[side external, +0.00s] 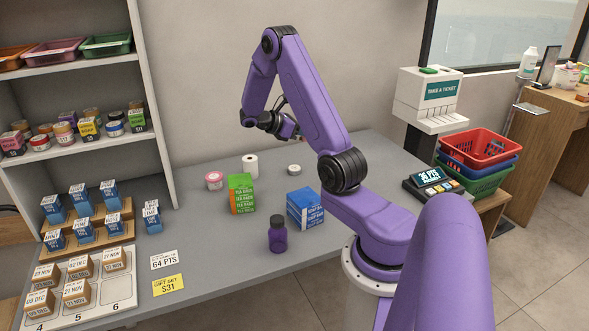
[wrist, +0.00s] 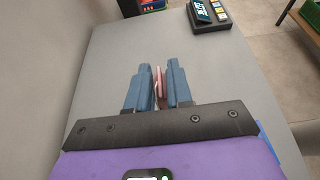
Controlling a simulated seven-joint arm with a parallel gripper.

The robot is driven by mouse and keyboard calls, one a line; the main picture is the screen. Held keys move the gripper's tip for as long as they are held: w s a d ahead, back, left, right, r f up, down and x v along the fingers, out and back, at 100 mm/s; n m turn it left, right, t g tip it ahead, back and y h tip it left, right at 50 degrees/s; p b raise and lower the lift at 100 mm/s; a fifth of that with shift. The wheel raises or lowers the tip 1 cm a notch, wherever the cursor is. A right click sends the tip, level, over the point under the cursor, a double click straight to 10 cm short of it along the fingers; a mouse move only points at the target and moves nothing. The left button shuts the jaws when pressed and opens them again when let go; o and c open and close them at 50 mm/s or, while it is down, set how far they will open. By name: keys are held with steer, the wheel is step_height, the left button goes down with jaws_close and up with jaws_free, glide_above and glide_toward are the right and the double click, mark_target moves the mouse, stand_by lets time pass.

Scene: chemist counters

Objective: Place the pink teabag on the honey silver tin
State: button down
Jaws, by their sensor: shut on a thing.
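My gripper (wrist: 160,82) is shut on a thin pink thing, the pink teabag (wrist: 161,85), which shows edge-on between the blue fingers in the wrist view. In the side view my gripper (side external: 292,130) is held above the back of the grey counter, partly hidden behind my arm. A small silver round tin (side external: 294,169) with a pale top sits on the counter below and near it. Its label is too small to read, so I cannot confirm that it is the honey one. No tin shows in the wrist view.
A pink tin (side external: 214,181), a white roll (side external: 250,165), stacked green and orange tea boxes (side external: 241,194), blue boxes (side external: 305,208) and a purple jar (side external: 278,235) stand on the counter (side external: 225,262). A card terminal (side external: 432,176) is at the right end. The counter around the silver tin is clear.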

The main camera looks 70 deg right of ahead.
step_height(320, 180, down, 5)
steer(key=shift+a+r, duration=0.1)
steer(key=shift+r, duration=0.1)
glide_above(295, 168)
steer(key=a, duration=0.1)
steer(key=f, duration=0.8)
steer(key=shift+s+f, duration=0.35)
steer(key=shift+w+d+f, duration=0.25)
steer(key=shift+d+f, duration=0.05)
steer(key=shift+f, duration=0.15)
steer(key=shift+w+d+f, duration=0.2)
steer(key=shift+d+f, duration=0.05)
steer(key=shift+f, duration=1.6)
steer(key=shift+f, duration=0.15)
steer(key=c, duration=1)
jaws_free()
